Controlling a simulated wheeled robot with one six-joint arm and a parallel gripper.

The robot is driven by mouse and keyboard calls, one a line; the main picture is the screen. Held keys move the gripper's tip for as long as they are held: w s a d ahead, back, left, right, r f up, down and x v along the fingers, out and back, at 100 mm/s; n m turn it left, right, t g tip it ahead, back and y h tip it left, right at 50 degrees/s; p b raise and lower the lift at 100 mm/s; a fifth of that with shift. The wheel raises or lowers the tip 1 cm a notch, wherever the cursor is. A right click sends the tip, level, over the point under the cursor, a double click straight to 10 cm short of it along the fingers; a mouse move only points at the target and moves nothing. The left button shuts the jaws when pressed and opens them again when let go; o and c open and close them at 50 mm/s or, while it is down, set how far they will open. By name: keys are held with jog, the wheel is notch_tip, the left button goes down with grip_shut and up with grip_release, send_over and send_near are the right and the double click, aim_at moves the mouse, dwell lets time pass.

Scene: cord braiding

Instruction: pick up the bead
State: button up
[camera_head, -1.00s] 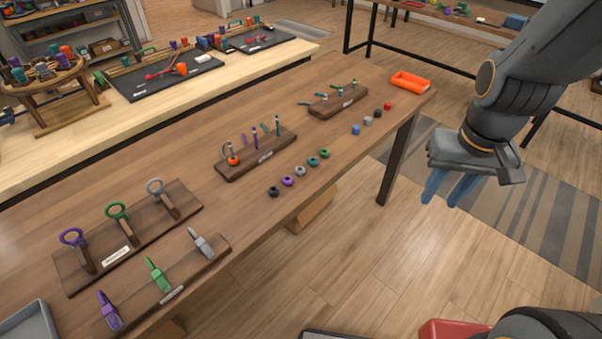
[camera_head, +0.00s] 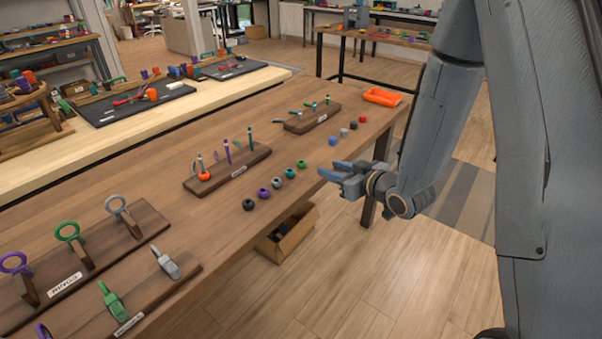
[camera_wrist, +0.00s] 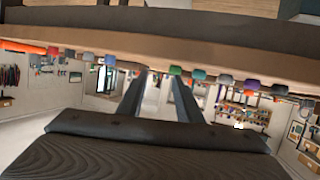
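Several ring-shaped beads lie in a row along the table's front edge: black (camera_head: 248,204), purple (camera_head: 264,194), grey (camera_head: 277,182), teal (camera_head: 289,173) and green (camera_head: 302,164). The frames do not tell which one is meant. My gripper (camera_head: 329,170) is open and empty, off the table's front edge and just right of the green bead. In the wrist view the view is upside down, and my gripper's two fingers (camera_wrist: 157,74) stand apart with nothing between them. There the green bead (camera_wrist: 175,70) appears beside the right fingertip, with the teal bead (camera_wrist: 199,74) further right.
Blue (camera_head: 333,140), grey (camera_head: 344,132), dark and red (camera_head: 362,119) small blocks stand farther along the edge, before an orange tray (camera_head: 382,97). Wooden tool racks (camera_head: 228,170) stand behind the beads. A cardboard box (camera_head: 287,233) sits below the edge.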

aim_at(305, 164)
jog(key=w+a, duration=0.1)
jog(key=a, duration=0.1)
jog(key=w+a+f+y, duration=0.1)
jog(key=w+a, duration=0.1)
jog(key=a, duration=0.1)
jog(key=w+a+f+y, duration=0.1)
jog(key=w+a, duration=0.1)
jog(key=shift+w+a+f+n+t+p, duration=0.1)
jog(key=shift+a+f+n+t+p, duration=0.1)
jog(key=shift+a+n+t+p, duration=0.15)
jog(key=c, duration=0.8)
